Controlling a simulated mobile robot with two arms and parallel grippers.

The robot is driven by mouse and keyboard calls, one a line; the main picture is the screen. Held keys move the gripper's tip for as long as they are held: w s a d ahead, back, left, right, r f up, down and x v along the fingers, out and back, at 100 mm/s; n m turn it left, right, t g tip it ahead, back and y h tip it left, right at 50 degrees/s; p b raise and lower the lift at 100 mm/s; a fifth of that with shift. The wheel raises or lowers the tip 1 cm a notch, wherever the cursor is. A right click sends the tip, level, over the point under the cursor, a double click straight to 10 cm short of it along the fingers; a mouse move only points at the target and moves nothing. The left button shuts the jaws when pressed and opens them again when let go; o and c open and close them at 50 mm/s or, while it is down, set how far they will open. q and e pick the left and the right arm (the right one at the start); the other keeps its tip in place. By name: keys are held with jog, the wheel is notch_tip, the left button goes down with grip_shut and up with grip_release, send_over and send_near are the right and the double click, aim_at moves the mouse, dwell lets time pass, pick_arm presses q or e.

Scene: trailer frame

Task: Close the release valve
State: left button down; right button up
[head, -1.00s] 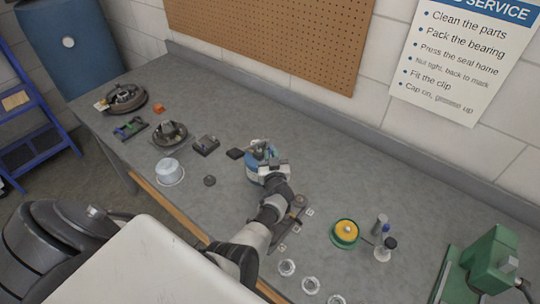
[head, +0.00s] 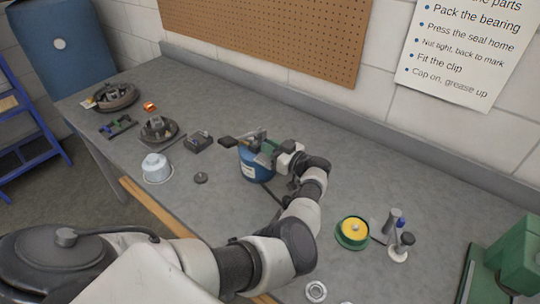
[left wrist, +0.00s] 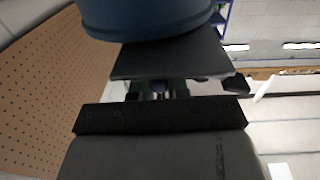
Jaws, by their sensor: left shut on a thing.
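A blue round can-like unit (head: 254,168) with dark and green parts on top stands on the bench in the middle of the head view. Its blue side shows at the top of the left wrist view (left wrist: 145,18). My left gripper (head: 272,150) is at the top right side of this unit. In the left wrist view its two dark fingers (left wrist: 165,88) are close together, with a small dark and greenish part between them. This seems to be the release valve, but its shape and setting are mostly hidden. My right gripper is out of view.
A grey-white cup (head: 157,170), a small dark knob (head: 200,178) and a dark block (head: 198,141) lie to the left. A green and yellow round part (head: 352,232) and small bottles (head: 397,248) are at the right. A pegboard wall (head: 270,40) rises behind.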

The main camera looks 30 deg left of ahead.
pick_arm(q)
jog(key=shift+w+r+g, duration=0.15)
jog(key=shift+r+g, duration=0.1)
jog(key=shift+g, duration=0.05)
jog(key=shift+a, duration=0.1)
jog(key=c, duration=1.4)
grip_release()
jog(key=shift+f, duration=0.1)
